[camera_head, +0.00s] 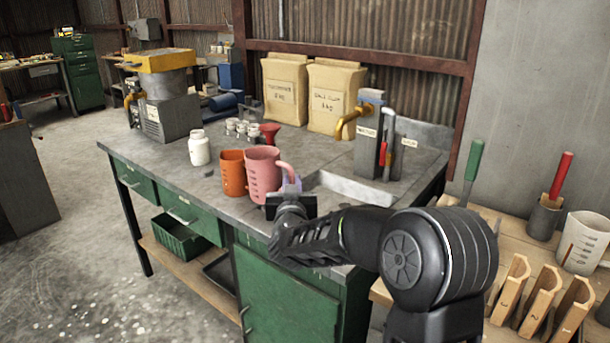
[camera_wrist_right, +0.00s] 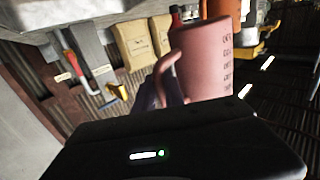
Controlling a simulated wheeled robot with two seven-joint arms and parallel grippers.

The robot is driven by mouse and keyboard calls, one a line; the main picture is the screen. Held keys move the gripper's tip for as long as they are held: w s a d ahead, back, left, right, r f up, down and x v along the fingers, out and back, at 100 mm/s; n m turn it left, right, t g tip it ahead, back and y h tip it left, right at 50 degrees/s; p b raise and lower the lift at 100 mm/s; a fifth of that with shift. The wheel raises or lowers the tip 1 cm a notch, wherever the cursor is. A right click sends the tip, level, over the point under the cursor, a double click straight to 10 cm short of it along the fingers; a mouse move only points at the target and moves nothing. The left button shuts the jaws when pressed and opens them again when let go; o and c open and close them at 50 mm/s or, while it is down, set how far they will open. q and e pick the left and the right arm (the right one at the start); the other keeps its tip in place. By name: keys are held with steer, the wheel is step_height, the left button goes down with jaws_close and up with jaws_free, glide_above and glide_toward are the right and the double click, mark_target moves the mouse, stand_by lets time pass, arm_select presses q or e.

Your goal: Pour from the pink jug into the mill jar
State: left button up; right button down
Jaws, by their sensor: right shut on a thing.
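The pink jug (camera_head: 262,175) is upright over the front part of the grey bench top, its handle to the right. My right gripper (camera_head: 290,186) is shut on the pink jug at its handle side. In the right wrist view the jug (camera_wrist_right: 207,62) shows sideways with its printed scale. I cannot tell if its base touches the bench. A white jar (camera_head: 199,148) with a narrower neck stands on the bench left of the jug, apart from it; it may be the mill jar. The jug's contents are hidden. My left gripper is not in view.
An orange jug (camera_head: 232,174) stands close left of the pink jug. Behind are small cups (camera_head: 236,127), a red funnel (camera_head: 270,134) and two paper sacks (camera_head: 285,90). A grey machine (camera_head: 165,115) stands back left. A sink (camera_head: 350,186) is right.

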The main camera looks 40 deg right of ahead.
steer(key=s+a+f+n+t+y, duration=0.1)
steer(key=a+f+n+y, duration=0.1)
steer(key=a+f, duration=0.4)
steer(key=s+a+f+n+t+y, duration=0.1)
steer(key=a+f+y, duration=0.3)
steer(key=a, duration=0.6)
steer(key=s+a+f+n+t+y, duration=0.1)
steer(key=s+a+f+n+y, duration=0.1)
steer(key=a+f+n+y, duration=0.2)
steer(key=a+f, duration=0.3)
steer(key=a, duration=0.2)
steer(key=shift+s+f, duration=0.35)
steer(key=shift+f, duration=0.05)
